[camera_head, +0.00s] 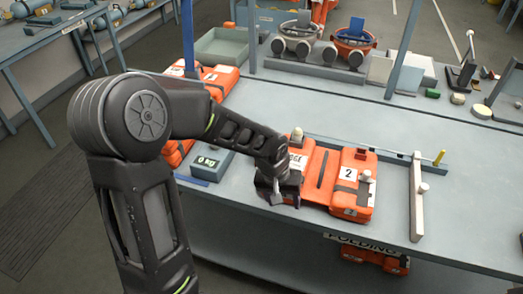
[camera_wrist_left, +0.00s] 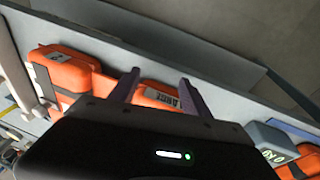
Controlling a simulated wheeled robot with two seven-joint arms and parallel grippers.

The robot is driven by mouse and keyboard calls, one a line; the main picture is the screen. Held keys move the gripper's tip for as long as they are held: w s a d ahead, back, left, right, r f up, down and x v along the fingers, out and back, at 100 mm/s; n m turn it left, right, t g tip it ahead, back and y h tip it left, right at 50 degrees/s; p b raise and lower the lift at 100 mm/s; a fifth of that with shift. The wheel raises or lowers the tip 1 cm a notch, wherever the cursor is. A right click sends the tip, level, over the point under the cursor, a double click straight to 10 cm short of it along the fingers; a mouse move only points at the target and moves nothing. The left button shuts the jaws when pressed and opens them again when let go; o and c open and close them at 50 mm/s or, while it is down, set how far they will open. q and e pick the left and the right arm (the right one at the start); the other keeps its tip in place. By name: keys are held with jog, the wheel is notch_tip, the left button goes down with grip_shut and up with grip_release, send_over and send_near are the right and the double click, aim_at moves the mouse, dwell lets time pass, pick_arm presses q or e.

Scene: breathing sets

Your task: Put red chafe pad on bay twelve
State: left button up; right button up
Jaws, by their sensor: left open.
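I cannot single out the red chafe pad for certain. A small dark red piece (camera_head: 361,153) shows at the back edge of the orange pack (camera_head: 350,190) labelled 2, and may be it. No bay label clearly reading twelve can be made out. My left gripper (camera_head: 278,192) points down at the front left of the orange packs, by the table's front edge. In the left wrist view its two fingers (camera_wrist_left: 160,76) stand apart, with an orange pack bearing a white label (camera_wrist_left: 160,96) beyond them. I see nothing held between them. My right gripper is not in view.
A scale (camera_head: 205,162) reading 0 kg stands left of the packs. A pale bar (camera_head: 416,195) lies to their right. The table's right front is clear.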

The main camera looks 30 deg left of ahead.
pick_arm(q)
jog(key=s+d+f+g+h+b, duration=0.1)
jog(key=s+d+f, duration=0.4)
jog(key=s+f, duration=0.3)
jog(key=s+d+f+m+h+b, duration=0.1)
jog(key=s+d+f, duration=0.4)
jog(key=f, duration=0.5)
jog(key=s+d+f+g+h+b, duration=0.1)
jog(key=s+d+f+b, duration=0.1)
jog(key=s+d+f, duration=0.45)
notch_tip(320, 180, down, 7)
jog(key=w+d+m+b, duration=0.1)
jog(key=b, duration=0.5)
jog(key=shift+w, duration=0.3)
jog(key=shift+f, duration=0.1)
jog(key=shift+c, duration=0.2)
